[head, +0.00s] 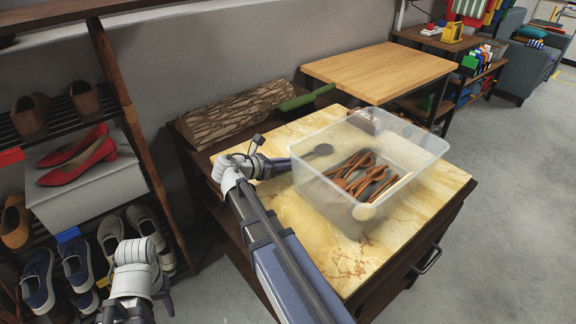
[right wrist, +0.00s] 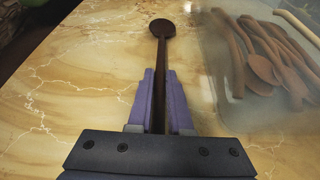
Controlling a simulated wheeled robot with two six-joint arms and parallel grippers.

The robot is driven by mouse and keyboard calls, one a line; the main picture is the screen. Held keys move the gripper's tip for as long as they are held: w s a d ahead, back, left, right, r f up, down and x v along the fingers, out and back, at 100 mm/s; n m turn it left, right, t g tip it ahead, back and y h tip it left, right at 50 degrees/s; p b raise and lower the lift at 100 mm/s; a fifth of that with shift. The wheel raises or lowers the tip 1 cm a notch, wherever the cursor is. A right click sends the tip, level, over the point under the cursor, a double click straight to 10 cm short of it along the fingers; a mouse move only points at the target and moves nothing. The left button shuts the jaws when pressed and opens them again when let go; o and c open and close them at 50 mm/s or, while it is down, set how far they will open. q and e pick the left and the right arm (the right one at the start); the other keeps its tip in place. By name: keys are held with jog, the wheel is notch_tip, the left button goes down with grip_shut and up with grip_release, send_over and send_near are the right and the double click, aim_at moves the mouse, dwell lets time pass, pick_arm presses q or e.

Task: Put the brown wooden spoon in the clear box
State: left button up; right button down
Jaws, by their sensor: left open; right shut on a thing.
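The brown wooden spoon is dark, with a round bowl (right wrist: 162,27). My right gripper (right wrist: 160,85) is shut on its handle, and the bowl points away from the gripper. In the head view the spoon's bowl (head: 319,151) shows by the left side of the clear box (head: 408,190). In the right wrist view the spoon is left of the box, over bare tabletop; its height is hard to judge. The box holds several brown wooden utensils (head: 365,172). My left gripper (head: 128,312) is open at the bottom left, away from the box and partly cut off.
The box stands on a yellow marble-topped cabinet (head: 345,255). A log-like block (head: 235,112) and a green object (head: 300,101) lie behind. A shoe rack (head: 130,125) stands left, near my left gripper. A wooden table (head: 380,70) is behind the box. Floor at right is clear.

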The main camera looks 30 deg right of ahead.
jog(key=shift+f, duration=0.15)
jog(key=c, duration=0.8)
grip_release()
jog(key=shift+c, duration=0.2)
jog(key=shift+a+r, duration=0.1)
jog(key=shift+r, duration=0.25)
jog(key=p+v, duration=0.4)
jog(key=v, duration=0.6)
jog(key=shift+a+r, duration=0.1)
jog(key=shift+r, duration=0.05)
jog(key=shift+s+a+r+p, duration=0.15)
jog(key=shift+a+p, duration=0.2)
jog(key=shift+a, duration=0.3)
jog(key=shift+o, duration=0.4)
